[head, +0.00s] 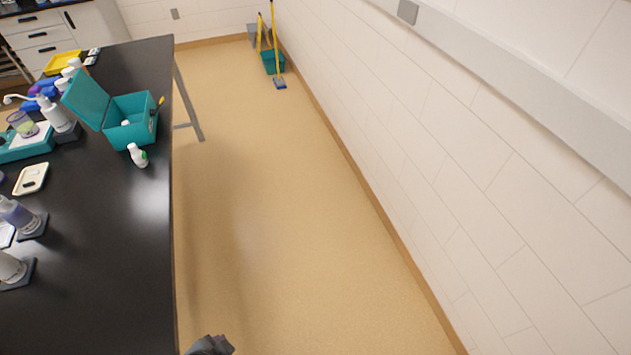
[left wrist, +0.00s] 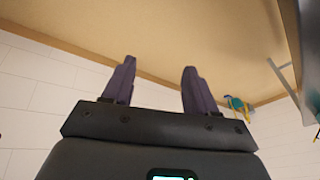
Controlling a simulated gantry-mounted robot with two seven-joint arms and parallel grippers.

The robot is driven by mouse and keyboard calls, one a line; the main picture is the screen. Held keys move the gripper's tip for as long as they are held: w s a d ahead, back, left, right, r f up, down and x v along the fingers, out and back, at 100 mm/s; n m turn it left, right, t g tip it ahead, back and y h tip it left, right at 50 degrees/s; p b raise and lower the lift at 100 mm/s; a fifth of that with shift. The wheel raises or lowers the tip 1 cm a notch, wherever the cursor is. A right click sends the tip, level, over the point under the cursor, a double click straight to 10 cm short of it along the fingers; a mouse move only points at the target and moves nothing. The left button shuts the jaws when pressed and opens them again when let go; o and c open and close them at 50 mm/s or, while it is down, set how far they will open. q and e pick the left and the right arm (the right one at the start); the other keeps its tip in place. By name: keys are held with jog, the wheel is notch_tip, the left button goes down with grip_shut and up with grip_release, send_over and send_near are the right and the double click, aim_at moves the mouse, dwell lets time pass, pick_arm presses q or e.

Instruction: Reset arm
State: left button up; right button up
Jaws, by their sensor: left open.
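My left gripper (left wrist: 159,65) shows in the left wrist view with its two dark purple fingers spread apart. Nothing is between them, and floor and wall show behind. In the head view only a small dark piece of one of my arms shows at the bottom edge, beside the table's edge; I cannot tell from that view which part it is. My right gripper is not identifiable in either view.
A black table (head: 110,270) fills the left, bearing a teal open box (head: 130,134), a small white bottle with green (head: 138,155) and several bottles. The tan floor (head: 260,210) is clear up to the white wall (head: 480,140). A teal bucket (head: 271,64) stands far back.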

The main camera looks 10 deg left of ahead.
pick_arm(q)
notch_tip(320, 180, up, 33)
jog(key=s+n+p, duration=0.1)
jog(key=n+p, duration=0.4)
jog(key=p, duration=2.7)
jog(key=shift+a+f+g, duration=0.15)
jog(key=shift+a+g, duration=0.15)
jog(key=shift+a, duration=0.05)
jog(key=shift+s, duration=0.1)
